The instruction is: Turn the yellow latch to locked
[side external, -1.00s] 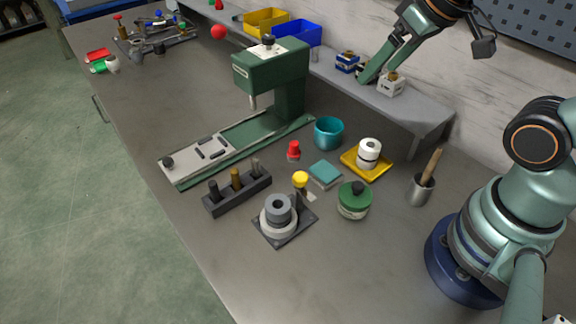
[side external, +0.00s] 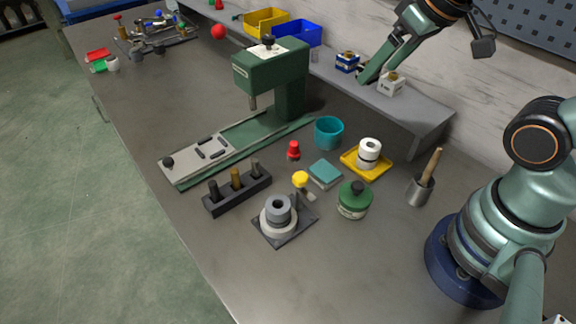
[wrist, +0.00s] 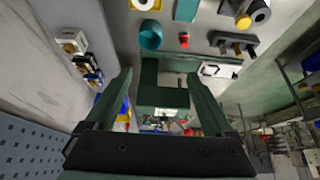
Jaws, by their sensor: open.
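The yellow latch (side external: 300,179) is a round yellow knob beside a dark square plate (side external: 285,232) that carries stacked grey rings (side external: 278,212). It also shows in the wrist view (wrist: 243,21) near the top. Its lock state cannot be told at this size. My gripper (side external: 363,78) is high over the back shelf at upper right, well away from the latch. In the wrist view my gripper (wrist: 160,75) has its two green fingers wide apart with nothing held between them.
A green press (side external: 275,70) stands left of the shelf (side external: 425,115). Around the latch are a red knob (side external: 293,151), a teal block (side external: 325,173), a green jar (side external: 354,200) and a dark peg rack (side external: 238,194). The front table area is clear.

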